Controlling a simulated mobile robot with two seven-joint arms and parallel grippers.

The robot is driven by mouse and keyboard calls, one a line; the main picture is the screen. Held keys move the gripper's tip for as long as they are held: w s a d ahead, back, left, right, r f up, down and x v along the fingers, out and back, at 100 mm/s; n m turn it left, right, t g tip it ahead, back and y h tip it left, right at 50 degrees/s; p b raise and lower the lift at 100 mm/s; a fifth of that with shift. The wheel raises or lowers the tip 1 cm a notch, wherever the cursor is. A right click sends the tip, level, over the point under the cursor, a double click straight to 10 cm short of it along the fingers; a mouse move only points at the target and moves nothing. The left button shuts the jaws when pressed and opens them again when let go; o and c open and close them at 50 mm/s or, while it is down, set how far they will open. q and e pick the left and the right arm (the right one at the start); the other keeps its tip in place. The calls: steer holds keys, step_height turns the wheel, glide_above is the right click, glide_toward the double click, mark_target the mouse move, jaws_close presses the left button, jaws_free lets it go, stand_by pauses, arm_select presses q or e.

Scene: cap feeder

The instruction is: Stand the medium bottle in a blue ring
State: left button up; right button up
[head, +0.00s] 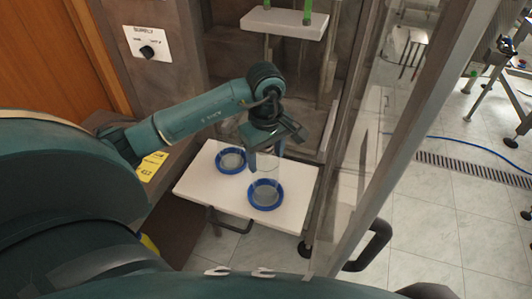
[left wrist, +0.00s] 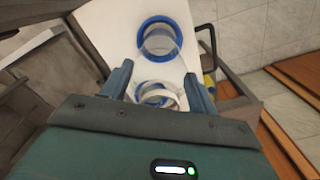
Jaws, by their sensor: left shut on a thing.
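The medium bottle (head: 268,172) is clear and hard to make out. It hangs upright below my left gripper (head: 267,149), which is shut on its upper part. In the head view its lower end overlaps the front right blue ring (head: 265,207); I cannot tell whether it is inside the ring or above it. A second blue ring (head: 221,163) lies behind and to the left on the white tray (head: 195,184). In the left wrist view the bottle shows between the fingers of my left gripper (left wrist: 160,91), with a blue ring (left wrist: 143,38) beyond. My right gripper is not in view.
A glass door with a dark handle (head: 372,246) stands close on the tray's right. A white shelf (head: 284,23) with green posts is above and behind. A brown cabinet wall with a label (head: 147,43) is at the back left.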

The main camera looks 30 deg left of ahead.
arm_select(q)
steer(key=shift+f, duration=0.25)
steer(key=o, duration=1.2)
steer(key=shift+r, duration=0.15)
steer(key=shift+r, duration=0.2)
step_height(320, 180, up, 12)
steer(key=shift+f, duration=0.1)
